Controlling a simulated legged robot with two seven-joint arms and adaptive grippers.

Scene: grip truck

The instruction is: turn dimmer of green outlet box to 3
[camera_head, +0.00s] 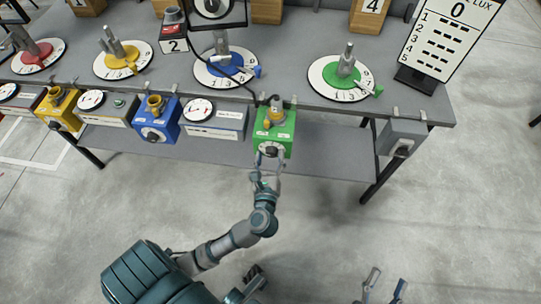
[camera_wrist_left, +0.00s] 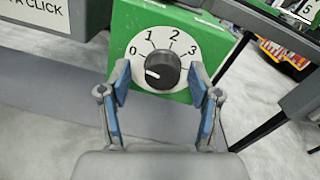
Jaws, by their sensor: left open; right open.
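The green outlet box (camera_head: 275,125) hangs at the front edge of the table. Its front carries a white dial marked 0 to 3 with a black dimmer knob (camera_wrist_left: 162,71), which also shows in the head view (camera_head: 270,151). The knob's white mark points left, near the 0. My left gripper (camera_wrist_left: 160,85) is open, with its fingertips on either side of the lower part of the dial, apart from the knob in the picture. It also shows in the head view (camera_head: 267,165). My right gripper (camera_head: 385,285) is open and empty at the bottom, far from the box.
A blue outlet box (camera_head: 157,120) and a yellow outlet box (camera_head: 61,107) hang farther left. A grey switch box (camera_head: 401,138) is at the right corner. A green turntable (camera_head: 341,78) and a LUX board (camera_head: 448,38) stand on the table. A cable runs to the green box.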

